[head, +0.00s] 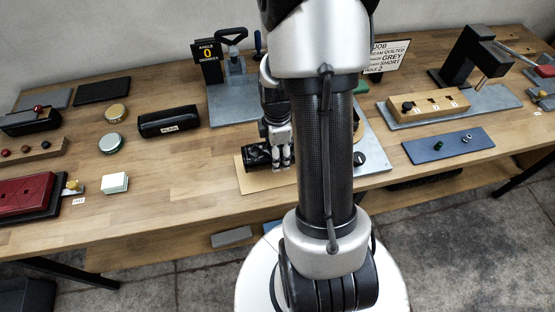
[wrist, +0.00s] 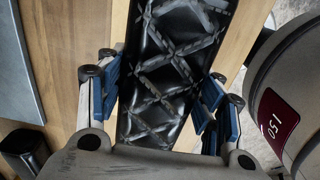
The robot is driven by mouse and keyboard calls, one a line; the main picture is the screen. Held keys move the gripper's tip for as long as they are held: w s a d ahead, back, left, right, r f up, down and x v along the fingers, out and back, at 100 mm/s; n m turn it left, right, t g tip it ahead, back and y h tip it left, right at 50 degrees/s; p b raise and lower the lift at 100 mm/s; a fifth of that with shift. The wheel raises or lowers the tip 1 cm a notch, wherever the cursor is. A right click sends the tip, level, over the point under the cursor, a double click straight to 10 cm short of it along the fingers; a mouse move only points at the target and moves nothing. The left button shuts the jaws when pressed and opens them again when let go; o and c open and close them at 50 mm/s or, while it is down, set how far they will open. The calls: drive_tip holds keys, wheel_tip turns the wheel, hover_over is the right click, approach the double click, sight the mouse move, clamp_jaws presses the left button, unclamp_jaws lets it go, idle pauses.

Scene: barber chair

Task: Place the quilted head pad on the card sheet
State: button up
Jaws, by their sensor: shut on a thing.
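My gripper (head: 282,160) is shut on the black quilted head pad (wrist: 168,70), which has a diamond stitch pattern and lies between the blue finger pads in the wrist view. In the head view the pad (head: 257,156) shows at the left of the fingers. The tan card sheet (head: 252,184) lies on the bench under the pad and gripper, partly hidden by them and by my arm. I cannot tell whether the pad touches the sheet or is just above it.
A black labelled roll (head: 168,121) lies to the left. A grey metal plate (head: 376,150) is behind and right of my arm. A blue mat (head: 448,146) with small parts and a wooden block (head: 430,105) are further right. Bare bench lies left of the card.

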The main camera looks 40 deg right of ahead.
drive_tip(key=shift+f+b, duration=0.5)
drive_tip(key=shift+f, duration=1.2)
drive_tip(key=shift+f, duration=0.2)
drive_tip(key=o, duration=1.2)
drive_tip(key=shift+r, duration=0.1)
drive_tip(key=shift+r, duration=0.1)
